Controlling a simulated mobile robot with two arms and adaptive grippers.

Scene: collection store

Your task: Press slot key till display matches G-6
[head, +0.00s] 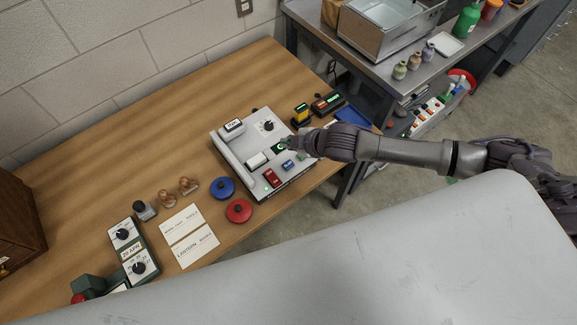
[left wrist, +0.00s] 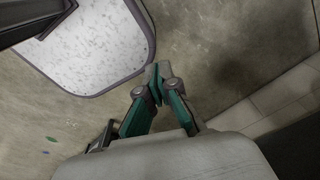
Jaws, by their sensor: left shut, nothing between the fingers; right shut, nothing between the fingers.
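A pale grey labelling machine (head: 238,158) stands on the wooden table. It carries a dark knob (head: 268,126), a white key (head: 257,160), a red key (head: 272,178) and a blue key (head: 288,165). A small dark window with green (head: 279,148) lies beside my right fingertips; any text on it is too small to read. I cannot tell which key is the slot key. My right gripper (head: 287,143) is shut, over the machine's right part; touching or hovering I cannot tell. My left gripper (left wrist: 160,75) is shut and empty above bare floor, out of the head view.
A metal bench (head: 380,72) is at upper right.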

